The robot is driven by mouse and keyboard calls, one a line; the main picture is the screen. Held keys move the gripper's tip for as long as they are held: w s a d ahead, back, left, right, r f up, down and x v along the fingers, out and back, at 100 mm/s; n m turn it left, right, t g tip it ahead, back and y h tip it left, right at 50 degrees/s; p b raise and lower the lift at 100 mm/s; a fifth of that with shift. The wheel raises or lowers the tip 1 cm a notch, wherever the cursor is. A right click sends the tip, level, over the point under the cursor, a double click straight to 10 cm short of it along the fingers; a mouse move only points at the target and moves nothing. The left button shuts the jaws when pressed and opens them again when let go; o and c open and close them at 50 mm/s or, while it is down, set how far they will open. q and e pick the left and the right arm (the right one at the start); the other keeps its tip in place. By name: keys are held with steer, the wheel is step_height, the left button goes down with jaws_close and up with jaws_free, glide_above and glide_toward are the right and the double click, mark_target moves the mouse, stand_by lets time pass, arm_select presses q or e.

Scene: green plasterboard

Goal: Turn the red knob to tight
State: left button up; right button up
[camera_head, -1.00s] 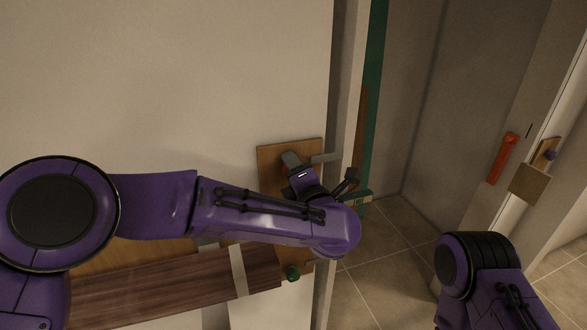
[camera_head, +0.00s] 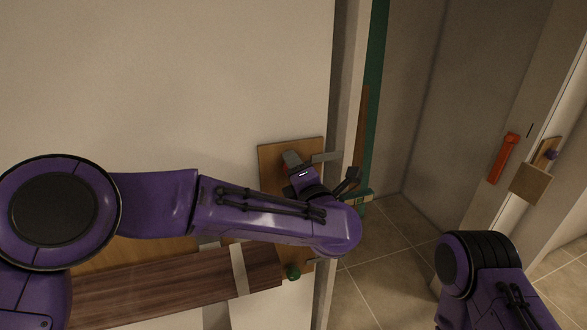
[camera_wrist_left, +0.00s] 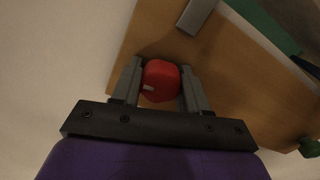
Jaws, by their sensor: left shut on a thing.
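The red knob (camera_wrist_left: 160,81) sits on a wooden board (camera_wrist_left: 226,62) in the left wrist view, with a small pale mark on its lower left side. My left gripper (camera_wrist_left: 161,76) has one finger on each side of the knob and is shut on it. In the head view the left gripper (camera_head: 293,160) reaches the wooden board (camera_head: 276,160) on the pale wall. The knob is hidden there behind my gripper and wrist. My right arm shows at the lower right, but its gripper is out of view.
A metal strip (camera_head: 326,157) sticks out from the board's right side, close to my gripper. A dark wooden plank (camera_head: 170,285) and a green knob (camera_head: 293,272) are below. A red handle (camera_head: 503,158) is on the right frame. Tiled floor (camera_head: 385,255) lies open between.

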arm_select(q)
steer(key=shift+s+d+f, duration=0.1)
steer(key=shift+d+f, duration=0.05)
steer(key=shift+f, duration=0.05)
steer(key=o, duration=0.9)
steer(key=shift+o, duration=0.6)
steer(key=shift+d+r, duration=0.15)
steer(key=shift+d, duration=0.05)
steer(key=shift+s, duration=0.15)
steer(key=b+v, duration=0.4)
steer(key=v, duration=0.6)
steer(key=shift+s, duration=0.2)
